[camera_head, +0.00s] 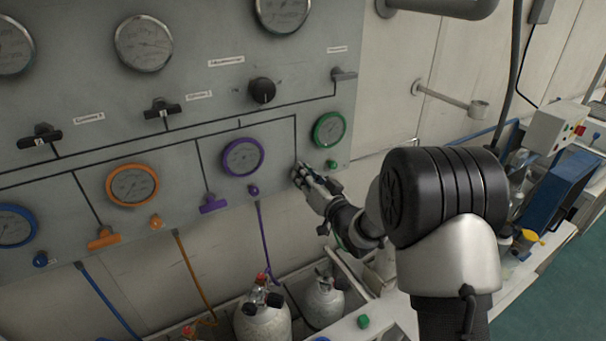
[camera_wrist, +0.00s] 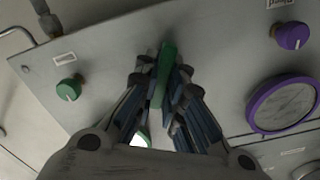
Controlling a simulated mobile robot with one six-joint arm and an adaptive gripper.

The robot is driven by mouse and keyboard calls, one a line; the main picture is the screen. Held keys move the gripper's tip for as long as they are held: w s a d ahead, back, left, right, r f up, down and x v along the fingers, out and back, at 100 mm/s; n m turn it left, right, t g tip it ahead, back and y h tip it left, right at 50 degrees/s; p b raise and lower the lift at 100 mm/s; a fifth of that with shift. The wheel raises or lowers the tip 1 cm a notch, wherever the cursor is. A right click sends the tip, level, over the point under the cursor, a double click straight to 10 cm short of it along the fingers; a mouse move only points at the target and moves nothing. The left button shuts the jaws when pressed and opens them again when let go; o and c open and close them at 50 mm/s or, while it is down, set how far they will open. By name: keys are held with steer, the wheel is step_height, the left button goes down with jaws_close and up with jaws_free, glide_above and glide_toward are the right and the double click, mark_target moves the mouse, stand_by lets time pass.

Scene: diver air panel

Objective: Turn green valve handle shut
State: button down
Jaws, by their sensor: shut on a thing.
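The green valve handle (camera_wrist: 164,62) shows in the wrist view as a narrow green bar standing out from the grey panel, between my fingers. My gripper (camera_wrist: 160,80) is shut on it, with a finger on each side. In the head view my gripper (camera_head: 302,174) is at the lower right part of the panel, below and left of the green-rimmed gauge (camera_head: 329,129). There my fingers hide the handle. A small round green knob (camera_wrist: 68,90) is on the panel left of my gripper in the wrist view.
The purple valve handle (camera_head: 213,204), purple knob (camera_head: 253,190) and purple-rimmed gauge (camera_head: 243,157) are left of my gripper. Grey cylinders (camera_head: 262,318) stand below the panel. A wall-mounted arm (camera_head: 445,98) projects to the right. Open space lies in front of the panel.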

steer(key=m+p, duration=0.1)
steer(key=m, duration=0.5)
steer(key=shift+d+f+m+p, duration=0.1)
steer(key=shift+d+m+p, duration=0.05)
steer(key=shift+m+p, duration=0.15)
steer(key=m, duration=0.2)
steer(key=m+p, duration=0.1)
steer(key=m, duration=0.2)
steer(key=shift+w+f+m+p, duration=0.1)
steer(key=shift+f+m+p, duration=0.1)
steer(key=shift+m+p, duration=0.1)
steer(key=c, duration=1.7)
jaws_free()
steer(key=shift+d, duration=0.1)
steer(key=v, duration=1.2)
